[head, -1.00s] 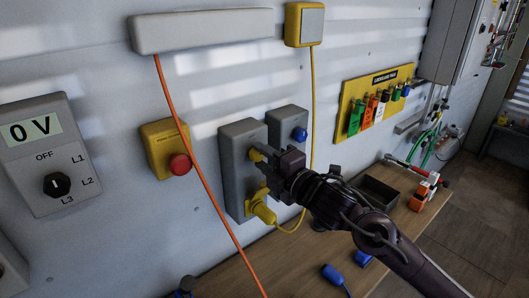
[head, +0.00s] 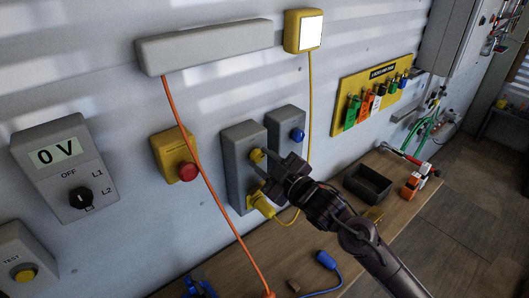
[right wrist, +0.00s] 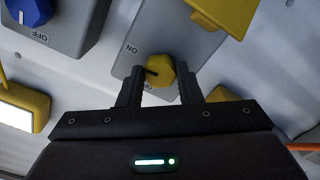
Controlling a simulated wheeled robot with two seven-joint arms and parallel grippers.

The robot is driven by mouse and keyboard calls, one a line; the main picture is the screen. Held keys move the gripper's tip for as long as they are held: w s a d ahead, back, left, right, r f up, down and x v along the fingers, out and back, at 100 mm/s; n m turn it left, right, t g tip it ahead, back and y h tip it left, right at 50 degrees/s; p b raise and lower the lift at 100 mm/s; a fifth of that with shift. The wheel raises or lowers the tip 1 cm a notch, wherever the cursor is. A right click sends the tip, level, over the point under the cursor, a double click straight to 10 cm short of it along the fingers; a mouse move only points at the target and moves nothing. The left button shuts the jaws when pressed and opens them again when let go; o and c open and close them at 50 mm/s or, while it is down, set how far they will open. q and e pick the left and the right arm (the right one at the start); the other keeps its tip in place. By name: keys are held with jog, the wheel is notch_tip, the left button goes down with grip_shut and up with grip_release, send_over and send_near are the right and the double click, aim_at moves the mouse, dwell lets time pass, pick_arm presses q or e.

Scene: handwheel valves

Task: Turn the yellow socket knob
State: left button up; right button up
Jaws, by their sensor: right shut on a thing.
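The yellow socket knob (head: 256,155) is on the upper part of a tall grey socket box (head: 236,172) on the wall. It shows in the right wrist view (right wrist: 160,70) between my fingers, with a dark mark on its left side and the word ON nearby. My right gripper (head: 270,170) is shut on the knob; its fingers (right wrist: 172,88) stand on either side of it. A yellow plug (head: 262,205) with a yellow cable sits in the box's lower part. The yellow lamp box (head: 303,31) has a bright white panel. My left gripper is out of view.
A grey box with a blue knob (head: 298,135) stands close to the right. A red button (head: 188,172) and an orange cable (head: 218,195) are to the left. Below, the wooden table (head: 240,262) holds a dark tray (head: 368,184) and a blue plug (head: 326,260).

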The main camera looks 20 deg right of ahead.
jog(key=o, duration=0.5)
jog(key=shift+m, duration=0.4)
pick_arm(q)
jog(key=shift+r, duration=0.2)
pick_arm(e)
jog(key=o, duration=0.4)
jog(key=shift+c, duration=0.2)
jog(key=shift+s+d, duration=0.2)
jog(key=shift+s, duration=0.4)
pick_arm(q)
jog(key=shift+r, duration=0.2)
pick_arm(e)
jog(key=shift+v, duration=2.4)
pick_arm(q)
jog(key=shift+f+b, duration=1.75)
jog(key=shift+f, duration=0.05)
pick_arm(e)
jog(key=v, duration=0.7)
jog(key=shift+s+d, duration=0.15)
jog(key=shift+s, duration=0.25)
